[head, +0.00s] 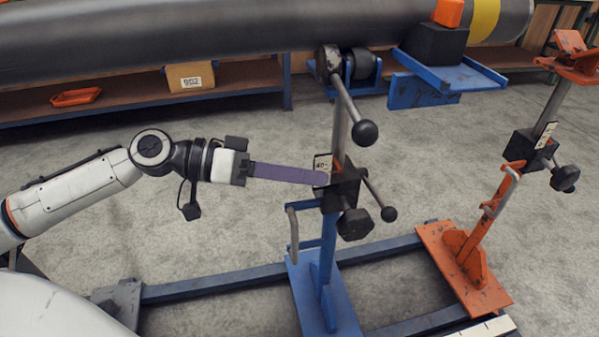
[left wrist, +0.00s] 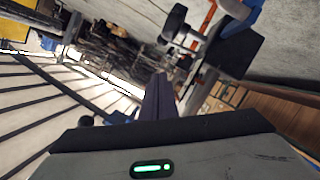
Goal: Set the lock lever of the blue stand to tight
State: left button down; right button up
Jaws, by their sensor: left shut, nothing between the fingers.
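The blue stand (head: 328,262) stands upright in the middle of the head view, with a black clamp block (head: 342,190) on its post. A thin lever with a black ball knob (head: 388,213) slants down to the right from this block. A longer lever with a ball knob (head: 365,132) hangs from a round hub near the top. I cannot read the lever marking. My left gripper (head: 326,178) is shut and empty, its long purple fingers pointing right, their tips at the left side of the block. Contact is unclear. The fingers also show in the left wrist view (left wrist: 158,98). My right gripper is out of view.
A large grey pipe (head: 200,38) lies across the top. An orange stand (head: 467,250) is at the right. A dark faceted knob (head: 355,223) and a bent handle (head: 292,228) are on the blue stand. A low shelf (head: 130,100) is behind; open floor lies between.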

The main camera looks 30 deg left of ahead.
pick_arm(q)
jog(key=shift+s+a+r, duration=0.2)
jog(key=shift+s+a, duration=0.2)
jog(key=shift+a, duration=0.05)
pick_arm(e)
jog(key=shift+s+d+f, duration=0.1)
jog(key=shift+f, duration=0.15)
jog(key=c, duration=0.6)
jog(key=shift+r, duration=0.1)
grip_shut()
pick_arm(q)
jog(key=s+d+f+y, duration=0.2)
jog(key=s+d+f, duration=0.2)
jog(key=f, duration=0.4)
jog(key=s+d+f+g+y, duration=0.1)
jog(key=s+d+f+y, duration=0.2)
jog(key=f, duration=0.6)
jog(key=s+d+f+y, duration=0.2)
jog(key=s+d+f, duration=0.3)
jog(key=f, duration=0.3)
jog(key=shift+s+d+f+n+g+y, duration=0.25)
jog(key=shift+s+f+n+g+y, duration=0.05)
jog(key=shift+s+f+y, duration=0.1)
jog(key=shift+w, duration=0.1)
